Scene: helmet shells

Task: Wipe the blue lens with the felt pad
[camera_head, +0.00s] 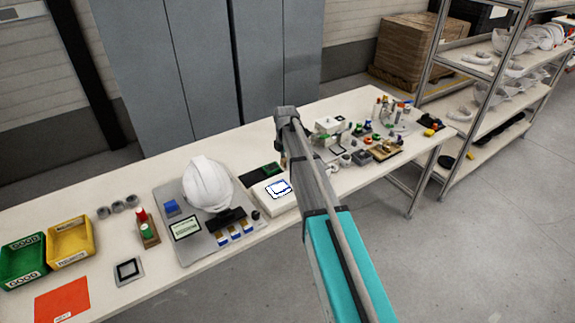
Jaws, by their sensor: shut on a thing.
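My arm reaches over the table from the lower right, and my gripper is hidden behind it, so what it holds cannot be seen. A pale slab (262,198) with a blue-outlined figure (278,189) on top lies right of the helmet, beside my arm. I cannot tell which blue piece is the lens. No felt pad can be made out.
Green (22,261) and yellow (70,242) bins and an orange sheet (62,299) are at the left of the table (110,198). A dark green-topped box (264,171) sits behind the slab. Crowded small parts (365,140) fill the right. Shelves (490,90) stand beyond.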

